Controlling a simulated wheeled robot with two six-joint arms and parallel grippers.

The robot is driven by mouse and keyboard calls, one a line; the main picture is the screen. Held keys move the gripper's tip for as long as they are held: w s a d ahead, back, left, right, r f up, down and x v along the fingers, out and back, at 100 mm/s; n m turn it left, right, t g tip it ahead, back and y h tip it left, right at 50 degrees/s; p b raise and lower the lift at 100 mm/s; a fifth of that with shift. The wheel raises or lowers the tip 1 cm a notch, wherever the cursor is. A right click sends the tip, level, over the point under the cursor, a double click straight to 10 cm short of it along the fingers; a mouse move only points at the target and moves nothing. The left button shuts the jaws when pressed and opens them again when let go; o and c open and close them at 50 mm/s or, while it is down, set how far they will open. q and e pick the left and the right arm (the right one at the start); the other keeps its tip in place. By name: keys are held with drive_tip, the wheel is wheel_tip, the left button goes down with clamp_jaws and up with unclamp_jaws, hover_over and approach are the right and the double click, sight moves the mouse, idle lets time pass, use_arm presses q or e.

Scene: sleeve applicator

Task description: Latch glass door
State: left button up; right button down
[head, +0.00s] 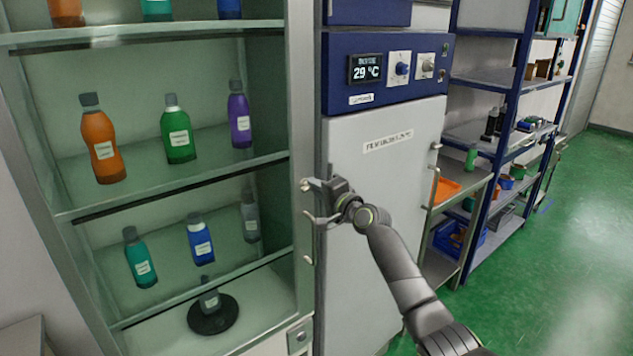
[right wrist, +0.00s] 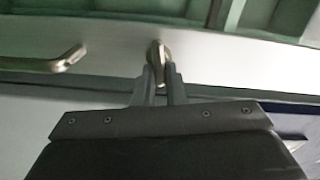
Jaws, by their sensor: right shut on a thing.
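The glass door (head: 303,130) is the metal-framed front of the cabinet on the left in the head view. It appears to stand flush with the cabinet, though its glass is hard to make out. My right gripper (head: 322,186) is at the door's right frame edge. In the right wrist view my right gripper (right wrist: 161,78) is shut on a small metal latch (right wrist: 158,50) on the pale frame. The latch (head: 306,186) also shows in the head view, just left of the fingers. A curved metal handle (right wrist: 62,62) is on the same frame, apart from the fingers. My left gripper is out of view.
Several bottles, such as an orange one (head: 103,140), stand on the cabinet shelves. A white unit with a blue control panel (head: 430,72) stands right beside the cabinet. Blue shelving (head: 490,80) is farther right. Green floor (head: 570,260) is open at the right.

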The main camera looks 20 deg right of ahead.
drive_tip(key=shift+m+p, duration=0.45)
drive_tip(key=shift+m, duration=0.65)
drive_tip(key=shift+f, duration=0.1)
drive_tip(key=c, duration=1.5)
unclamp_jaws()
drive_tip(key=b+v, duration=0.2)
drive_tip(key=v, duration=1.5)
drive_tip(key=shift+s+d, duration=0.1)
drive_tip(key=shift+s, duration=0.05)
drive_tip(key=shift+f, duration=0.1)
